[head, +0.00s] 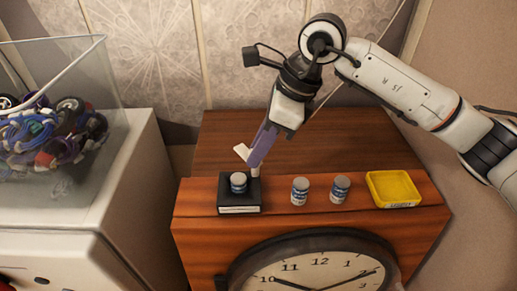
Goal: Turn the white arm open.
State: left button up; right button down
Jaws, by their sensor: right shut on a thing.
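A black box (226,207) with a pale strip on its front stands at the left end of the wooden cabinet top. A small grey-and-blue can (238,187) stands upright on it. The white arm (241,151) shows as a pale, tilted paddle just above and behind the can, with a short white post below it at the box's right rear. My right gripper (256,163), with purple fingers, reaches down from the upper right and is shut on the white arm. The fingers hide part of the arm. My left gripper is out of view.
Two similar cans (299,193) (340,190) stand to the right of the box. A yellow tray (393,203) lies beyond them. A clock (318,269) is below the cabinet's front edge. A clear bin (55,112) of wheels and cables sits on the white cabinet at left.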

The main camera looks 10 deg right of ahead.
jog(key=c, duration=1.5)
grip_release()
jog(key=shift+c, duration=0.2)
jog(key=v, duration=1)
jog(key=shift+r, duration=0.2)
